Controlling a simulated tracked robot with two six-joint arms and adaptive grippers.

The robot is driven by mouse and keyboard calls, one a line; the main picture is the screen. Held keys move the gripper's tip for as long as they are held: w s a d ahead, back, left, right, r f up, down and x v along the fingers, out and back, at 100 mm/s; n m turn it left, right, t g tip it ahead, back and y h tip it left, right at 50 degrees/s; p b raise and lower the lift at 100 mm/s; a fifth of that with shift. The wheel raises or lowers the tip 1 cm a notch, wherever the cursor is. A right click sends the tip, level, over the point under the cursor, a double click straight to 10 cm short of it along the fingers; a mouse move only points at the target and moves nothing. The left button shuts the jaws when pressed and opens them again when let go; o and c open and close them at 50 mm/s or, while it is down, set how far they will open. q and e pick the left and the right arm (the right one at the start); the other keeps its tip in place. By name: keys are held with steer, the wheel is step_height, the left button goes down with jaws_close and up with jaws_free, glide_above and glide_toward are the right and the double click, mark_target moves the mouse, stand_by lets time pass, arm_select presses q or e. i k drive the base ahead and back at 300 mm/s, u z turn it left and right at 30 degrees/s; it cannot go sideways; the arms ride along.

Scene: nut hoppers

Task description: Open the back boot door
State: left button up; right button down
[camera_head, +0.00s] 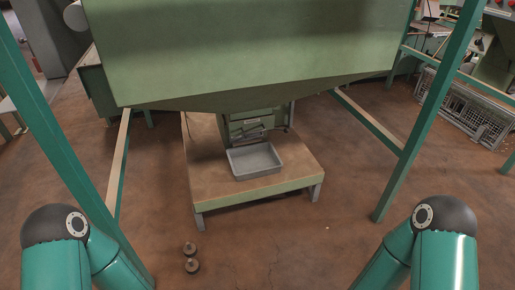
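A large green hopper (250,45) fills the upper middle of the view. Below its sloping underside, a green boot (249,120) stands at the back of a low platform. Its facing side has panel-like parts and a small metal piece, too small to make out. I cannot tell which part is the back boot door, or whether it is open. A grey tray (236,164) sits on the platform just in front of the boot and looks empty. Only teal links and dark joints of my arms show at the lower corners. Both grippers are out of view.
The low platform (215,187) has a bare tan top and metal legs. Teal posts (421,130) stand on both sides of the hopper. Two small round brown objects (191,265) lie on the floor in front. A wire crate (470,108) is at right. The front floor is mostly clear.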

mark_target(248, 135)
steer(key=k, duration=0.9)
steer(key=z, duration=0.35)
steer(key=i, duration=0.65)
steer(key=z, duration=0.55)
steer(key=i, duration=1.5)
steer(key=u, duration=0.9)
